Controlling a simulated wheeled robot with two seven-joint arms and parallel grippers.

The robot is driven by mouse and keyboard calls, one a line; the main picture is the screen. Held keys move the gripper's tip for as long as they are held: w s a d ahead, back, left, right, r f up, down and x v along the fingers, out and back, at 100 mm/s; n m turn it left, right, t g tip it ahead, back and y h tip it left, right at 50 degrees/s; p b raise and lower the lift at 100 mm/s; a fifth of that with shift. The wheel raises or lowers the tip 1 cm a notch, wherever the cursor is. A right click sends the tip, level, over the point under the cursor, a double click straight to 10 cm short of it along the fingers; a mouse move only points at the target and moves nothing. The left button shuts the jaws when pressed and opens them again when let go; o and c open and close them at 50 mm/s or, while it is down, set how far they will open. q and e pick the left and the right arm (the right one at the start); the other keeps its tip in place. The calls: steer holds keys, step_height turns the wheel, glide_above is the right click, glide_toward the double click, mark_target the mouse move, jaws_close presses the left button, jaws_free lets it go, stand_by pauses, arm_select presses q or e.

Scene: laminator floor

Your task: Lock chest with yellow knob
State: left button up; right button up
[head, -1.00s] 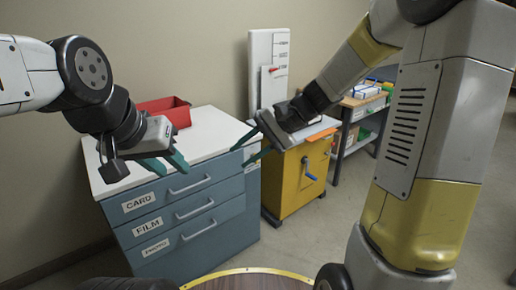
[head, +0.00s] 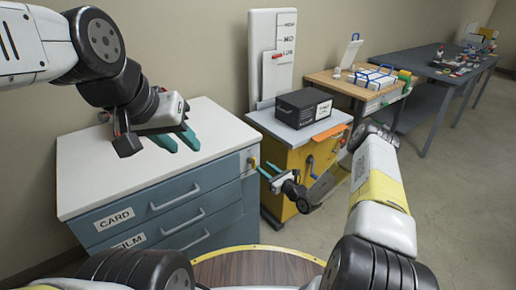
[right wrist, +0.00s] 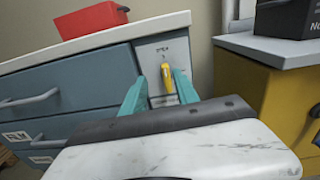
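The blue-grey chest (head: 160,215) has a white top and drawers labelled CARD and FILM. Its yellow knob (head: 252,163) is on a light panel at the right end of the top drawer row. The knob (right wrist: 168,76) also shows in the right wrist view, with small dark marks above it too small to read. My right gripper (head: 270,170) is open, just right of the knob in the head view. In the right wrist view its teal fingers (right wrist: 160,84) are apart, with the knob appearing between their tips; contact cannot be told. My left gripper (head: 186,147) is open and empty above the chest top.
A red bin (right wrist: 90,19) sits on the chest top. A yellow cabinet (head: 284,162) with a black box (head: 303,107) on it stands just right of the chest. A wooden bench (head: 345,84) and a dark table (head: 440,68) stand farther right. Floor at right is clear.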

mark_target(253, 162)
steer(key=f+x, duration=0.1)
steer(key=x, duration=0.6)
steer(key=shift+w+m, duration=0.3)
steer(key=shift+w, duration=0.3)
steer(key=shift+d+f, duration=0.1)
steer(key=shift+c, duration=0.5)
jaws_close()
